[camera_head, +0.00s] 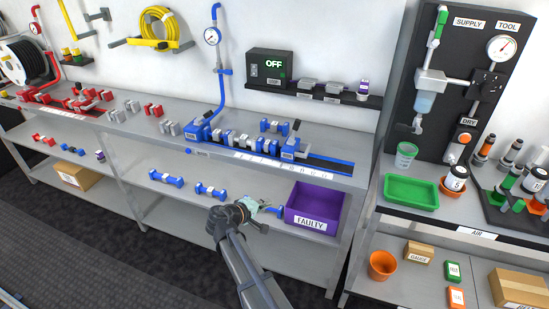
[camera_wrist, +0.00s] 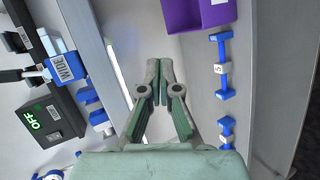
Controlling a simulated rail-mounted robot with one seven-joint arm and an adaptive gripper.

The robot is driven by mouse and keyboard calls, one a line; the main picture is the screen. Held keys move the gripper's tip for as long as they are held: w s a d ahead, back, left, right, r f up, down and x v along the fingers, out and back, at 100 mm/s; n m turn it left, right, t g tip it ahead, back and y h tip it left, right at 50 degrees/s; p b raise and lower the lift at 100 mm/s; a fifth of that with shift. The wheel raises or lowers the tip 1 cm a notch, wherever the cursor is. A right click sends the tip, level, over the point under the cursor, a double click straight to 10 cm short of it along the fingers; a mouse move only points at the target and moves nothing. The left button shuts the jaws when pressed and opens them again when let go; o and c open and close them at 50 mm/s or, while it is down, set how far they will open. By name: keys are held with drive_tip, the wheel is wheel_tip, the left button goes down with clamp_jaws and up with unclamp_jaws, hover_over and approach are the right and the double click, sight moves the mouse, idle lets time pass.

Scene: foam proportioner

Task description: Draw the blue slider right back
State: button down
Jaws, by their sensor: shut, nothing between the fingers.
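The blue slider appears to be the blue-and-grey block (camera_head: 290,149) with a white label, at the right end of the row of blue parts on the bench. In the wrist view this block (camera_wrist: 62,62) is at the left, and its label reads "WIDE". A dark, blue-edged track (camera_head: 330,164) runs on to its right. My gripper (camera_head: 272,208) is in front of the bench, lower than the slider and apart from it. In the wrist view my gripper (camera_wrist: 160,66) has its fingertips together with nothing between them.
A purple "FAULTY" bin (camera_head: 314,207) stands on the lower shelf beside my gripper. Blue dumbbell-shaped parts (camera_head: 210,191) lie left of it. The grey bench edge (camera_head: 330,182) lies between my gripper and the slider.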

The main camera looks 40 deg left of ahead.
drive_tip(key=a+r+n+t+y, duration=0.2)
drive_tip(key=a+r+t, duration=0.3)
drive_tip(key=a+r, duration=0.6)
drive_tip(key=w+p, duration=0.1)
drive_tip(key=w, duration=0.2)
drive_tip(key=w+r, duration=0.1)
drive_tip(key=w, duration=0.2)
drive_tip(key=w+r+p, duration=0.1)
drive_tip(key=w, duration=0.2)
drive_tip(key=shift+w+p, duration=0.35)
drive_tip(key=shift+w, duration=0.05)
drive_tip(key=d, duration=0.1)
drive_tip(key=w+d+p, duration=0.1)
drive_tip(key=d, duration=0.1)
drive_tip(key=shift+w, duration=0.15)
drive_tip(key=shift+w+d+f, duration=0.15)
drive_tip(key=shift+w+d, duration=0.05)
drive_tip(key=shift+d, duration=0.2)
